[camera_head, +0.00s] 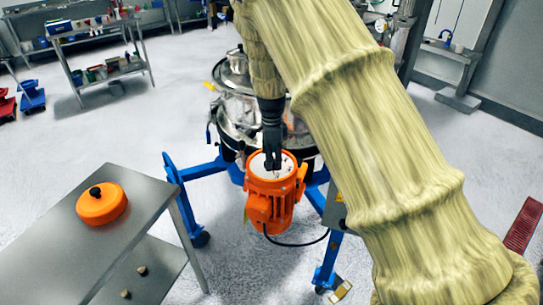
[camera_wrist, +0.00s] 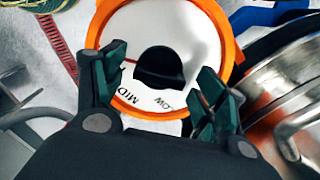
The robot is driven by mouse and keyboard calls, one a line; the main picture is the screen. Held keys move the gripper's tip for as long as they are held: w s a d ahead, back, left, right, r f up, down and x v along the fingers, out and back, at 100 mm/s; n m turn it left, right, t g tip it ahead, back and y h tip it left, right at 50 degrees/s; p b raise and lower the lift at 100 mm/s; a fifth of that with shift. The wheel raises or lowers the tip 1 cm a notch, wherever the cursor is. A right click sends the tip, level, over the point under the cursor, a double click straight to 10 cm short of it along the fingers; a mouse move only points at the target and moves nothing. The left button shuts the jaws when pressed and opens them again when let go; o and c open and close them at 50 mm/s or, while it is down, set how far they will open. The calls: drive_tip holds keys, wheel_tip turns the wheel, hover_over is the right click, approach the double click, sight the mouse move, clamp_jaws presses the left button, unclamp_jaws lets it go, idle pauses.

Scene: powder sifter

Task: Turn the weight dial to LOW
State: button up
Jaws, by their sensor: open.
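The weight dial is a white disc (camera_wrist: 190,30) in an orange rim, with a black knob (camera_wrist: 160,66) at its centre. It sits on top of the orange motor (camera_head: 272,205). The labels MID and LOW show upside down near the dial's lower edge in the wrist view, and a short red mark shows by the left finger. My gripper (camera_wrist: 163,70) is open, with one finger on each side of the knob. Whether the fingers touch it I cannot tell. In the head view my gripper (camera_head: 272,161) points down at the dial and hides part of it.
The steel sifter drum (camera_head: 235,115) stands just behind the motor on a blue frame (camera_head: 190,172). A metal table (camera_head: 60,240) at the left holds an orange cover with a black knob (camera_head: 102,204). Two small knobs lie on its lower shelf.

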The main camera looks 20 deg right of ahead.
drive_tip(key=shift+c, duration=0.2)
drive_tip(key=c, duration=1)
